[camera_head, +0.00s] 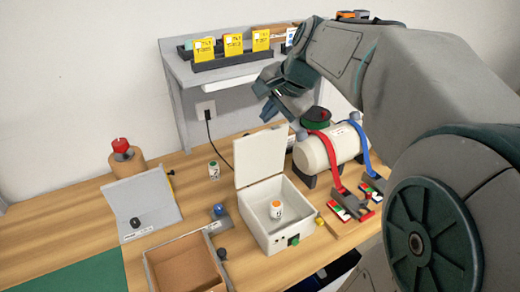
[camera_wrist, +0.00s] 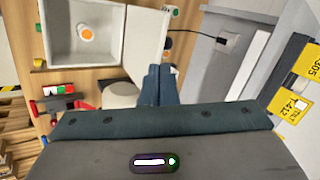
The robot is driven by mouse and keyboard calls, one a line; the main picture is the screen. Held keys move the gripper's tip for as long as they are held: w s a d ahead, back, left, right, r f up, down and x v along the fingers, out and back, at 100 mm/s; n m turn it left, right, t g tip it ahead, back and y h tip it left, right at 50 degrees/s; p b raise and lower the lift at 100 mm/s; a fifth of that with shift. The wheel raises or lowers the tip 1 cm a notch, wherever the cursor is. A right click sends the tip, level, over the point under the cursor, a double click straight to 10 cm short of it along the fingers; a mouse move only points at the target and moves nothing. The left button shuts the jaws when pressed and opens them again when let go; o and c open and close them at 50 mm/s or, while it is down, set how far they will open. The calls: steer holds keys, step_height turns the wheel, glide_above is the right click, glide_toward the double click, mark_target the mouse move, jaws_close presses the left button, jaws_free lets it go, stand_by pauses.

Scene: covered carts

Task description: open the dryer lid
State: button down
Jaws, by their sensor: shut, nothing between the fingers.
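The dryer is a white square box (camera_head: 265,238) on the wooden bench. Its lid (camera_head: 262,157) stands up, open, at the back edge. A small white bottle with an orange cap (camera_head: 276,209) stands inside the box. In the wrist view the open box (camera_wrist: 54,55) shows at upper left with the lid (camera_wrist: 148,40) on its right side. My gripper (camera_head: 270,112) is above and behind the lid, apart from it. In the wrist view its fingers (camera_wrist: 160,72) are together and empty.
A cream tank (camera_head: 325,152) with red and blue straps stands right of the dryer. A grey shelf (camera_head: 215,72) with yellow cards is behind. A red button on a wooden post (camera_head: 124,155), a grey angled panel (camera_head: 143,205) and an open cardboard-lined box (camera_head: 187,268) are to the left.

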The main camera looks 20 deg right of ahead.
steer(key=s+f+m+t+b, duration=0.25)
steer(key=s+f+t, duration=0.2)
steer(key=s, duration=0.35)
steer(key=m+b, duration=0.1)
steer(key=b, duration=0.4)
glide_toward(254, 147)
steer(key=s+f+x, duration=0.1)
steer(key=x, duration=0.4)
steer(key=shift+w+a+r+g+h+p, duration=0.1)
steer(key=shift+w+r+g+h+p, duration=0.1)
steer(key=shift+w, duration=0.25)
steer(key=shift+w+a+r+g+h+p, duration=0.1)
steer(key=shift+w+a+r+g+h, duration=0.1)
steer(key=shift+w, duration=0.25)
steer(key=shift+d, duration=0.1)
